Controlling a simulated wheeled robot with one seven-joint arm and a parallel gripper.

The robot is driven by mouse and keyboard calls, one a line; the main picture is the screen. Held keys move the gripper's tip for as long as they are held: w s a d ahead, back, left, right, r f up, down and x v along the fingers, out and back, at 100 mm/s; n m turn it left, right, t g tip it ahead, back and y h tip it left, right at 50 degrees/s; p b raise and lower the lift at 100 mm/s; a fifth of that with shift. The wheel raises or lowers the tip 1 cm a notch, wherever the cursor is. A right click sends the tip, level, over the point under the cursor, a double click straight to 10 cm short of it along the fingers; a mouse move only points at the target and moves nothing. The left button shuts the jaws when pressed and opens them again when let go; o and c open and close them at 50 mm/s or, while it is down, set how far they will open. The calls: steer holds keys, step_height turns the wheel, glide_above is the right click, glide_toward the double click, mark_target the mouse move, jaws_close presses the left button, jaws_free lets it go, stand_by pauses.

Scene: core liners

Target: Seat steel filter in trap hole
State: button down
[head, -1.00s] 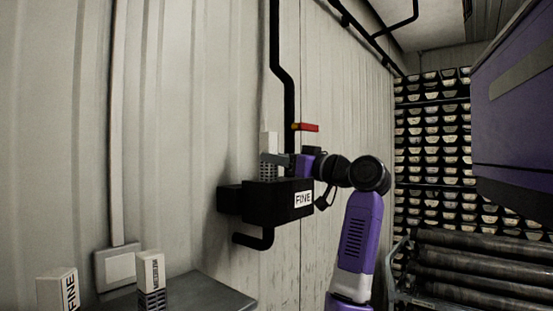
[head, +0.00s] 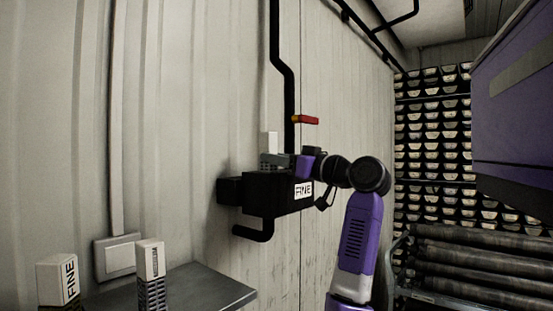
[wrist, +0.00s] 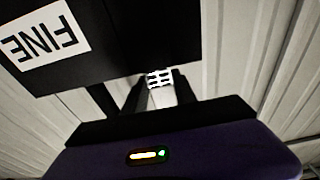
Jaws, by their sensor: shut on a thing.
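The steel filter (head: 272,142) has a white upper block and a grey slotted lower part. It stands upright at the top of the black trap box (head: 268,196), which is fixed to the wall and labelled FINE. Its lower end is hidden behind the box's top edge, so how deep it sits in the hole cannot be told. My gripper (head: 284,161) is shut on the filter from the right, just above the box. In the wrist view the filter's bright slotted face (wrist: 159,78) shows between my fingers, and the box (wrist: 115,40) fills the upper left.
A block marked FINE (head: 58,280) and another white block with a slotted base (head: 151,272) stand at the lower left, by a grey shelf (head: 210,288). A black pipe with a red handle (head: 306,120) rises behind the box. A purple cabinet (head: 515,100) hangs at the right.

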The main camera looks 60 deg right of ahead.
steer(key=shift+f+b, duration=0.65)
steer(key=shift+f, duration=0.35)
steer(key=c, duration=0.9)
jaws_free()
steer(key=shift+f, duration=0.1)
steer(key=b+v, duration=0.2)
steer(key=v, duration=0.6)
